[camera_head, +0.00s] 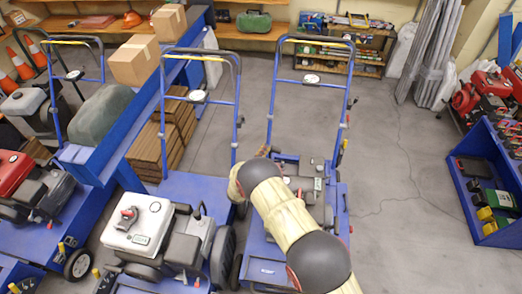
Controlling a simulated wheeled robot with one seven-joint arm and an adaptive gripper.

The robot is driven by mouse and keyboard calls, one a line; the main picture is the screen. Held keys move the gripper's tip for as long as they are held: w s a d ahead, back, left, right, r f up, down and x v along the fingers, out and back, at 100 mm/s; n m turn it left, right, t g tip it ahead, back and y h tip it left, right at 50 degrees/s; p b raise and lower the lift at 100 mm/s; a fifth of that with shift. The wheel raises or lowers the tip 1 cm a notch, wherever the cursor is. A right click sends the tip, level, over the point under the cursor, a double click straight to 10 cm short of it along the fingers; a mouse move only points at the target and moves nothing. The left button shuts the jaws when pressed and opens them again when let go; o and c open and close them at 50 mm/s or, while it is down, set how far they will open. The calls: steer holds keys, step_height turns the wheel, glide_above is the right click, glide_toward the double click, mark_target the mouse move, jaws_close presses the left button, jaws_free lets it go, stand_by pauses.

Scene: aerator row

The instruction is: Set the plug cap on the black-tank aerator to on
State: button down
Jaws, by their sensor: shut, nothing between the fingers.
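A blue aerator (262,245) with a tall blue push handle stands right of centre, under my arm. My arm reaches over it from the lower right and covers much of its engine and top. I cannot see a black tank or a plug cap on this aerator; that part may be behind my arm. Some of its grey engine parts (312,188) show just right of my arm. My gripper is not visible; the far end of my arm hides it or it is out of sight.
An aerator with a white tank (135,222) stands close on the left, and one with a red tank (15,172) beyond it. A blue rack (130,120) with cardboard boxes is behind. Open grey floor (400,200) lies to the right, before a blue shelf (490,235).

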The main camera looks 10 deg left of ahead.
steer(key=shift+d, duration=0.35)
steer(key=shift+a, duration=0.1)
